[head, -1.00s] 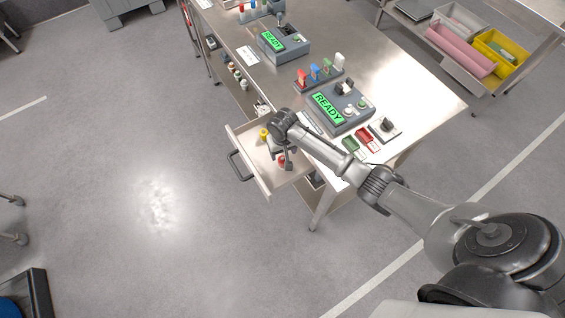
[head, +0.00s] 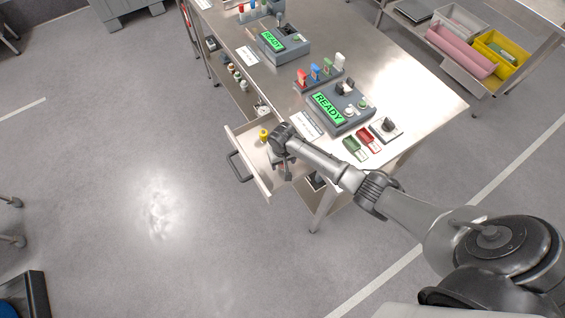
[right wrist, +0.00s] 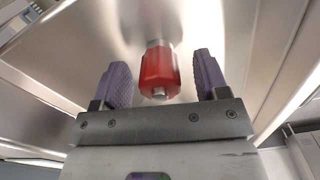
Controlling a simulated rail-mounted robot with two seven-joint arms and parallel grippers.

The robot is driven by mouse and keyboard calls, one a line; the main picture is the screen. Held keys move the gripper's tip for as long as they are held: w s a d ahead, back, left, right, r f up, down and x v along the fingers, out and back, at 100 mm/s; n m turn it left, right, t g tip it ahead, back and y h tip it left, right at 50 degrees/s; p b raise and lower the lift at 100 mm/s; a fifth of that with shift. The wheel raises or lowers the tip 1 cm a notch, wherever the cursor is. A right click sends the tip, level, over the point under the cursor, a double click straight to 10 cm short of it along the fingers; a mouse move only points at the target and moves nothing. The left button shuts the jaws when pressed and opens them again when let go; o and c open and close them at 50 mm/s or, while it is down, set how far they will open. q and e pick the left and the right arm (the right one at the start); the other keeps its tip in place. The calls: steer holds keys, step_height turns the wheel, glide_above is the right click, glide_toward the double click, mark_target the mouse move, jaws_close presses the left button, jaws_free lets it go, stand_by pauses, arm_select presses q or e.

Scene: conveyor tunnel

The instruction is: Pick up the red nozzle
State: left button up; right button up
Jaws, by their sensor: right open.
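The red nozzle (right wrist: 159,72) shows in the right wrist view, with a small pale tip at its near end. It is inside the open drawer (head: 238,138), and in the head view my right gripper hides it. My right gripper (head: 284,169) is low in the drawer. In the right wrist view the right gripper (right wrist: 160,82) is open, with one purple finger on each side of the nozzle and a gap on both sides. The left gripper is in neither view.
A yellow nozzle (head: 263,134) stands in the drawer near its back left. The drawer walls and its dark handle (head: 236,166) surround the space. The metal table (head: 392,80) above holds a READY device (head: 340,107) and small red and green trays (head: 367,138).

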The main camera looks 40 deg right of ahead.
steer(key=c, duration=1)
steer(key=shift+r, duration=0.55)
step_height(320, 180, up, 8)
steer(key=shift+f+p, duration=0.15)
steer(key=shift+p, duration=0.8)
steer(key=shift+r, duration=0.6)
steer(key=o, duration=0.4)
jaws_close()
